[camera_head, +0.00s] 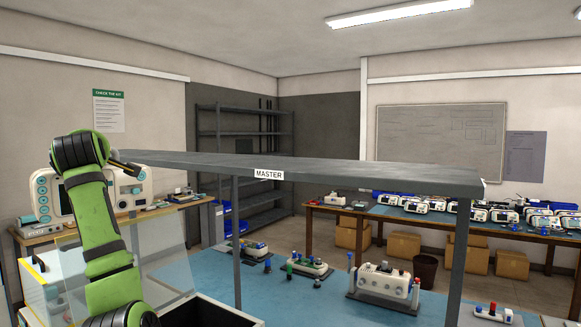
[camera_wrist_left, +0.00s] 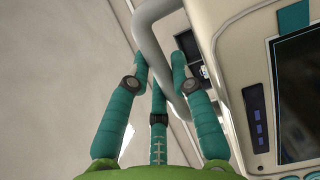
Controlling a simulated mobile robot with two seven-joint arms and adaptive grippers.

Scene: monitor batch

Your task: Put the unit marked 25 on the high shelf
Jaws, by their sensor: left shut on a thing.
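A white monitor unit with teal knobs (camera_head: 45,201) shows at the left of the head view, partly hidden behind my green left arm. I cannot read a number on it. In the left wrist view, its white casing with a dark screen (camera_wrist_left: 298,95) fills the right side. My left gripper (camera_wrist_left: 159,66) has its teal fingers closed around the unit's grey carrying handle (camera_wrist_left: 151,38). The gripper's fingers are hidden in the head view. A grey high shelf (camera_head: 340,172) labelled MASTER crosses the middle on posts; its visible top looks bare. My right gripper is not in view.
A wooden bench (camera_head: 40,236) stands at the left, behind my arm. A clear panel (camera_head: 150,262) is beside the arm. A long table (camera_head: 345,212) with several monitors is at the right back.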

